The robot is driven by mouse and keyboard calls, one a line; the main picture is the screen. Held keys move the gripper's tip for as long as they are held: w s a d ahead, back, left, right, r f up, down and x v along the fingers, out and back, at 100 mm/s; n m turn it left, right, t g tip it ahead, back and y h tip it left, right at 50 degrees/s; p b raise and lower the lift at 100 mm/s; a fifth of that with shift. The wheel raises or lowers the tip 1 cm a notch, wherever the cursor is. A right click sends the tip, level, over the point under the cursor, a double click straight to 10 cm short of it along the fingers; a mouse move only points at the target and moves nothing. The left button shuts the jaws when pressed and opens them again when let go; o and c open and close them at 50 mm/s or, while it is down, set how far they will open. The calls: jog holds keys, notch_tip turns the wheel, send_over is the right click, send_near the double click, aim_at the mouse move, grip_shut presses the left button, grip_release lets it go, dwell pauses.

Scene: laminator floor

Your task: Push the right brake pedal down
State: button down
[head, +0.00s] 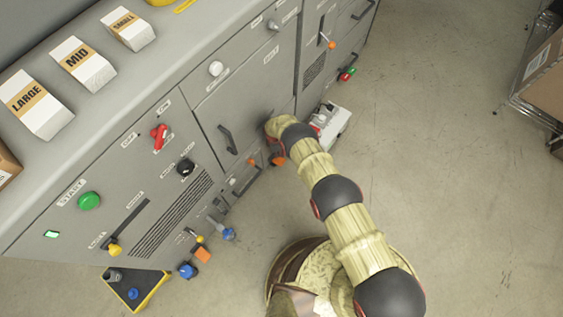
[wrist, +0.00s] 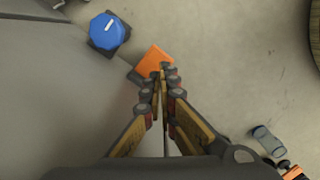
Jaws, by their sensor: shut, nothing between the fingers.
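The right brake pedal, an orange square pad (wrist: 150,60), lies just ahead of my fingertips in the wrist view. The tips cover its lower right part; whether they touch it I cannot tell. In the head view the orange pedal (head: 278,160) shows low at the cabinet, beside the end of my arm. My gripper (wrist: 164,70) is shut and empty, its fingers close together. In the head view my own arm mostly hides it. Another orange pedal (head: 203,254) sits farther left along the cabinet foot.
A blue knob (wrist: 107,30) stands just upper left of the pedal in the wrist view. The grey cabinet (head: 165,185) runs alongside. A blue-capped control (head: 228,233) and another blue knob (head: 187,270) stick out lower left. Floor to the right is largely open.

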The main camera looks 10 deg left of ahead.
aim_at(281, 161)
jog(key=shift+a+f, duration=0.1)
jog(key=shift+f, duration=0.05)
jog(key=shift+w+d+f+b, duration=0.1)
jog(key=shift+d+f+b, duration=0.1)
jog(key=shift+f+b, duration=1.15)
jog(key=shift+w+d+f+b, duration=0.15)
jog(key=shift+f+b, duration=0.35)
jog(key=shift+f, duration=1.65)
jog(key=shift+s, duration=0.15)
